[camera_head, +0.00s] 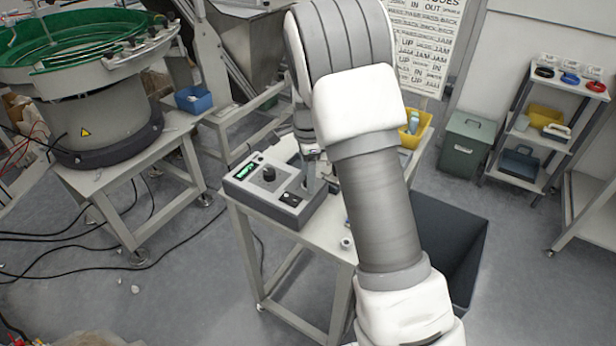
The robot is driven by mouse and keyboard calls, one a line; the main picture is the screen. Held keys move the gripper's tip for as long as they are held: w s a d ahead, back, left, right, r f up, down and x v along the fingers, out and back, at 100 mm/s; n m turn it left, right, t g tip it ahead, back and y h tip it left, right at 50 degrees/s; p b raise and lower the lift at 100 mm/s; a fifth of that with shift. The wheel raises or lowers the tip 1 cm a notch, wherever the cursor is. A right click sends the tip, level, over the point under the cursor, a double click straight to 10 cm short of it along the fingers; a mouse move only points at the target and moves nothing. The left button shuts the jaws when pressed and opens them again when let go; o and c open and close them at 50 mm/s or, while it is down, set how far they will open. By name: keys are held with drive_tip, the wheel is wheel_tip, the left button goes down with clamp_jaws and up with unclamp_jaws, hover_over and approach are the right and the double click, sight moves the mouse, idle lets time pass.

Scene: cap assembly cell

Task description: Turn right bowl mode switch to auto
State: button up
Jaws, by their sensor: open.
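A grey control box (277,193) with a green display (244,171) and a round black knob (268,174) sits on a small work table. A dark switch panel (290,198) is on the box's right front part. The switch's setting is too small to read. My gripper (311,184) points down at the right edge of the box, close to the switch panel. Its fingers are small here and partly hidden by my arm. I cannot tell whether they touch the box.
A bowl feeder (110,125) with a green bowl stands on a stand at the left. A dark open bin (455,240) is right of the table. A shelf cart (535,135) and a green box (466,145) stand at the right. Cables lie on the floor at left.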

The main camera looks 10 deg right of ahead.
drive_tip(key=shift+f, duration=0.1)
clamp_jaws()
idle(0.3)
drive_tip(key=shift+n, duration=0.3)
drive_tip(key=n, duration=0.3)
drive_tip(key=shift+n+p, duration=0.3)
drive_tip(key=shift+p, duration=0.1)
drive_tip(key=n, duration=0.9)
drive_tip(key=shift+p, duration=0.35)
drive_tip(key=n, duration=0.4)
drive_tip(key=shift+n, duration=0.3)
